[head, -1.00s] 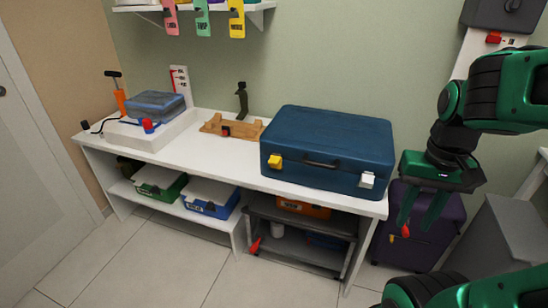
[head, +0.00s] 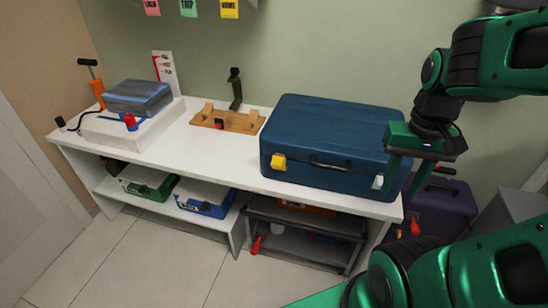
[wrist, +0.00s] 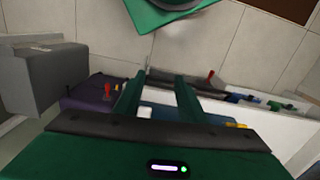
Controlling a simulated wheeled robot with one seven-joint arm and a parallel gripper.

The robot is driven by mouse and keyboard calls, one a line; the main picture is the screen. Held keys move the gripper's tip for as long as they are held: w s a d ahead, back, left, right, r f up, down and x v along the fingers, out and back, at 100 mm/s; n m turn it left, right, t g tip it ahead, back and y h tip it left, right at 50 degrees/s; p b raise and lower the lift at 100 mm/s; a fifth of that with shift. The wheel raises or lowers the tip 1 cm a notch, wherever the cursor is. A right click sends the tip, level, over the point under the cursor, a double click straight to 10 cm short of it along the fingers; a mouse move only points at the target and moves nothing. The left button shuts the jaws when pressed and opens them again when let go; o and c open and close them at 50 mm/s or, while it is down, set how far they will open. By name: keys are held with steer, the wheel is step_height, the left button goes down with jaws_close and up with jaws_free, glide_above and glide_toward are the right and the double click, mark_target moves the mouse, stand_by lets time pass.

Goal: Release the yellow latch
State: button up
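The blue suitcase (head: 328,145) lies closed on the white bench. Its yellow latch (head: 278,162) is on the left of its front face, and a white latch (head: 377,182) is on the right. My gripper (head: 405,190) hangs by the suitcase's right end, fingers pointing down, well away from the yellow latch. In the wrist view its two fingers (wrist: 158,90) are apart with nothing held. The white latch (wrist: 145,112) shows between them, and the yellow latch (wrist: 237,125) lies to the right, partly cut off by the gripper body.
A dark handle (head: 326,163) sits between the latches. A wooden stand (head: 228,120) is left of the suitcase. A purple suitcase (head: 445,208) and a grey cabinet (head: 505,215) stand at right. A dark rack (head: 305,240) is under the bench. The floor in front is clear.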

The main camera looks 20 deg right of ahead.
steer(key=shift+o, duration=0.8)
steer(key=shift+s+r, duration=0.25)
steer(key=shift+s, duration=0.1)
steer(key=t+h, duration=0.3)
steer(key=t, duration=0.1)
glide_toward(277, 162)
steer(key=shift+m, duration=0.4)
steer(key=x, duration=0.7)
steer(key=shift+w+f, duration=0.1)
steer(key=shift+f, duration=0.1)
steer(key=c, duration=1.1)
